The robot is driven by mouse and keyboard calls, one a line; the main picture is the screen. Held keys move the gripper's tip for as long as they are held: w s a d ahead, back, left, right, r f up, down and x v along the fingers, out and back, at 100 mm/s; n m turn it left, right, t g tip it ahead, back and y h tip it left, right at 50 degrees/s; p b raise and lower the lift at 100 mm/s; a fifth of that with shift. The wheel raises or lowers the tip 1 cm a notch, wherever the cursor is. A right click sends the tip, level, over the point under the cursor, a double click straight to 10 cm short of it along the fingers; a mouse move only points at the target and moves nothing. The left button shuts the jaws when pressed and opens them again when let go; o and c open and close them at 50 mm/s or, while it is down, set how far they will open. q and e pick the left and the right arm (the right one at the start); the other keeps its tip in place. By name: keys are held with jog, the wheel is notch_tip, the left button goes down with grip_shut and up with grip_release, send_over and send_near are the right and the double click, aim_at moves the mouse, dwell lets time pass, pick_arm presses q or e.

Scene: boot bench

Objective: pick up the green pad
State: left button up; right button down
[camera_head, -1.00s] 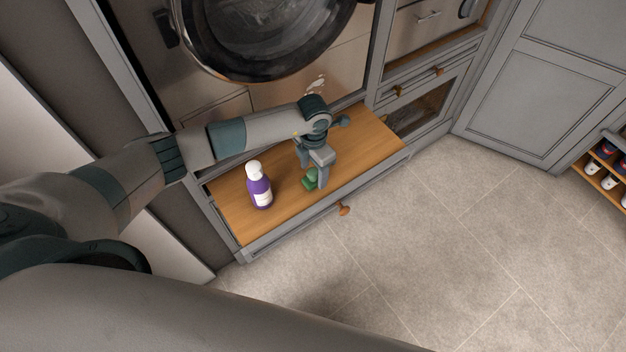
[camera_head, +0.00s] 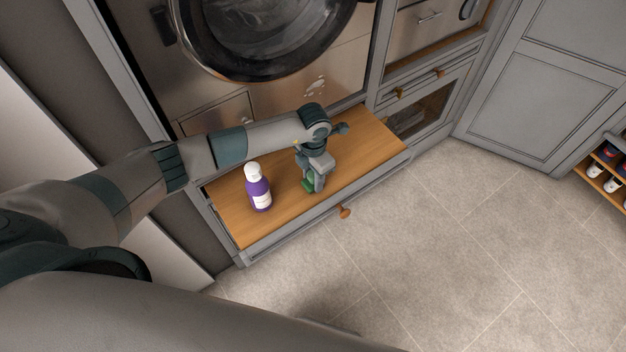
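The green pad (camera_head: 308,184) lies on the wooden bench top (camera_head: 362,150), near its front edge. My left gripper (camera_head: 314,186) points down right at the pad, and its fingers cover part of it. The fingers look lowered around the pad, but I cannot tell whether they have closed on it. My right gripper is not in view.
A purple bottle with a white cap (camera_head: 258,188) stands on the bench left of the gripper. A round-doored machine (camera_head: 268,40) is behind the bench. A wooden knob (camera_head: 344,212) sticks out of the bench front. The tiled floor (camera_head: 440,250) is clear.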

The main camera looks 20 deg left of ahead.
pick_arm(q)
jog(key=shift+r, duration=0.1)
jog(key=shift+w+r+b, duration=0.1)
jog(key=shift+r+b, duration=0.3)
jog(key=shift+r, duration=0.1)
jog(key=r+b, duration=0.1)
jog(key=d+r+b, duration=0.1)
jog(key=r, duration=0.1)
jog(key=shift+d+r, duration=0.1)
jog(key=w+d+r+b, duration=0.1)
jog(key=d+r+b, duration=0.3)
jog(key=d, duration=0.6)
jog(key=shift+d+r, duration=0.2)
jog(key=shift+r, duration=1.1)
jog(key=shift+w, duration=0.1)
jog(key=o, duration=0.4)
jog(key=c, duration=0.3)
